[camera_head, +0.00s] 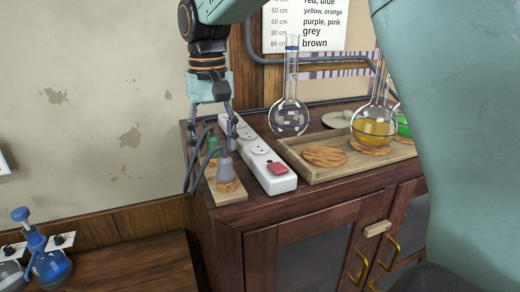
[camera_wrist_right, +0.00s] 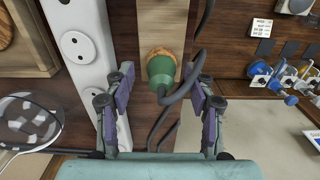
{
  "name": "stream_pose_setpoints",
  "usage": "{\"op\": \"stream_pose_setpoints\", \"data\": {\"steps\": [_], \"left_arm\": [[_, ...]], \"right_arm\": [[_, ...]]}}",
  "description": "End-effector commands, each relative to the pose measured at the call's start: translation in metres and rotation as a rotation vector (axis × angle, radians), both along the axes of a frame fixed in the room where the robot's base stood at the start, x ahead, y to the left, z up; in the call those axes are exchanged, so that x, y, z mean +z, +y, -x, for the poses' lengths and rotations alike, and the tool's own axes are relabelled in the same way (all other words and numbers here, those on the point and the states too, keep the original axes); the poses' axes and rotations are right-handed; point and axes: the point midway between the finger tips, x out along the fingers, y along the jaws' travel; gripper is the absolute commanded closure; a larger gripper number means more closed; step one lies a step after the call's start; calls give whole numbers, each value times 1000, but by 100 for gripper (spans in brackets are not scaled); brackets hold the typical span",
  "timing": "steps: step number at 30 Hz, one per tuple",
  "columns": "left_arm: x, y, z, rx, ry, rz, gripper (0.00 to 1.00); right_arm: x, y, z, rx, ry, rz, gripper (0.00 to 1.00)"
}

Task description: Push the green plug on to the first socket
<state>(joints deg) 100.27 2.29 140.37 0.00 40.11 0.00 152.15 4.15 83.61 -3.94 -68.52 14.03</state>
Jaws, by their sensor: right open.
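The green plug (camera_head: 213,146) stands on a wooden strip (camera_head: 213,192) at the left of the cabinet top. In the right wrist view the green plug (camera_wrist_right: 161,70) shows between the two fingers, on a round cork-coloured base, with a dark cable curving off it. My right gripper (camera_head: 213,118) is open, pointing down just above and around the plug; its fingers (camera_wrist_right: 158,95) appear apart from it. The white socket strip (camera_head: 262,165) lies just right of the plugs, with several round sockets and a red switch (camera_head: 277,168). Which socket counts as first is unclear. My left gripper is out of view.
A grey plug (camera_head: 226,170) stands in front of the green one on the same strip. Right of the socket strip are a wooden tray (camera_head: 312,175) and a clear flask (camera_head: 289,115). A flask of yellow liquid (camera_head: 373,128) stands farther right. Cables loop at the cabinet's left edge.

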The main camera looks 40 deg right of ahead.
Motion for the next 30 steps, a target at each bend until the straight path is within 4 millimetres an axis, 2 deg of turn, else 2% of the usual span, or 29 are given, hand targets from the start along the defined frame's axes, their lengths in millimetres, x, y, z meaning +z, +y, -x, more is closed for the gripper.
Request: {"op": "stream_pose_setpoints", "data": {"steps": [9,27,30], "left_arm": [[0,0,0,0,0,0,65],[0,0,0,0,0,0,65],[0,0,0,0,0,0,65]], "right_arm": [[0,2,0,0,0,0,46],[0,2,-1,0,0,-1,97],[0,2,0,0,0,-1,100]]}}
